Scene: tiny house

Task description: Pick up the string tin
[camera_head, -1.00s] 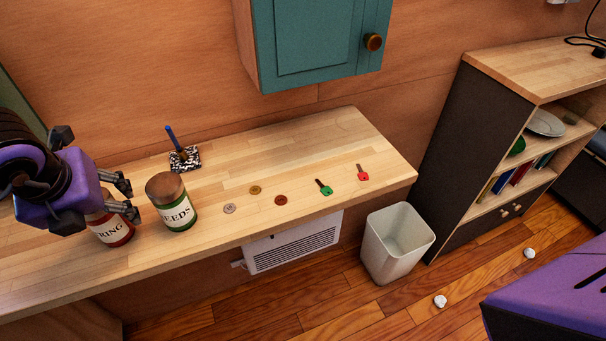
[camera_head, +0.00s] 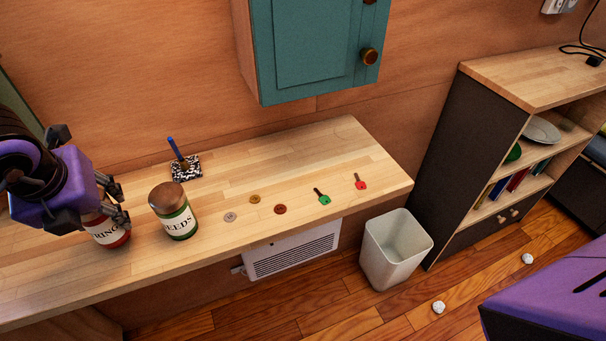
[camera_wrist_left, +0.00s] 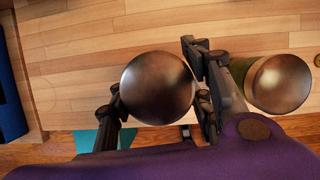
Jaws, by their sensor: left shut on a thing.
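The string tin (camera_head: 110,236) is red with a cream label reading "RING" in the part that shows. It stands upright on the wooden counter at the left. My left gripper (camera_head: 116,204) is shut on it from above, hiding its top in the head view. In the left wrist view, the tin's dark round metal lid (camera_wrist_left: 158,88) sits between the two fingers, with a finger against each side. I see no clear gap beneath the tin. My right gripper is not in view.
A green seeds tin (camera_head: 176,217) stands close right of the string tin. A blue pen in a patterned holder (camera_head: 186,168) is behind. Several buttons and keys lie farther right on the counter (camera_head: 320,150). A teal cabinet (camera_head: 305,50) hangs above; a white bin (camera_head: 395,250) stands below.

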